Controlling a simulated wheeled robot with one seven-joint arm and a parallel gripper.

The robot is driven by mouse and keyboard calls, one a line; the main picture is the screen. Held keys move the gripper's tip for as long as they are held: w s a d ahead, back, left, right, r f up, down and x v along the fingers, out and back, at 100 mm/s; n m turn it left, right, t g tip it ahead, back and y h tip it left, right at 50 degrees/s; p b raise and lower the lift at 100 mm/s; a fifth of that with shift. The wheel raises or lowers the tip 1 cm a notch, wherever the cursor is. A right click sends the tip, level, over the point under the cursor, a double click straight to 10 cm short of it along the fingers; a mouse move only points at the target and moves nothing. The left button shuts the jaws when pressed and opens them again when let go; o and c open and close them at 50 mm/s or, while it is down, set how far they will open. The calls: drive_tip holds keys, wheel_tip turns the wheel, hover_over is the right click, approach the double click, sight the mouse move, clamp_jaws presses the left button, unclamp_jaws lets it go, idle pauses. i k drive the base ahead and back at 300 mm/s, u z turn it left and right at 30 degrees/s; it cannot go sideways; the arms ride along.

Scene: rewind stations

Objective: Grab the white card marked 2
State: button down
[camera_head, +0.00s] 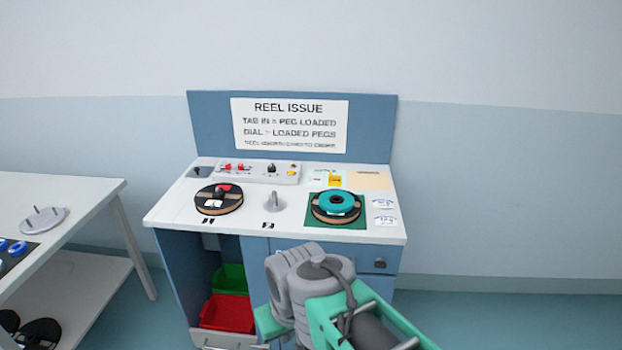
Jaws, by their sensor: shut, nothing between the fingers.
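Two small white cards lie at the right end of the station's white top: an upper card (382,203) and a lower card (385,220). Both have small dark and blue marks, too small to read, so I cannot tell which card is marked 2. Another pale card (322,176) lies near the back of the top, its print also unreadable. My grey and green arm is in front of the station's lower right, below the cards and apart from them. My gripper's fingers do not show.
A teal reel (322,202) sits on a green mat left of the cards, and a dark reel (218,199) is further left. A grey knob (273,202) stands between them. A switch box (247,171) is at the back. A white table (85,187) stands left.

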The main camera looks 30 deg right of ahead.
sight(316, 180)
drive_tip(key=u, duration=0.45)
drive_tip(key=i, duration=0.5)
drive_tip(key=u, duration=0.65)
drive_tip(key=i, duration=0.85)
drive_tip(key=z, duration=0.7)
drive_tip(key=i, duration=0.5)
drive_tip(key=z, duration=0.45)
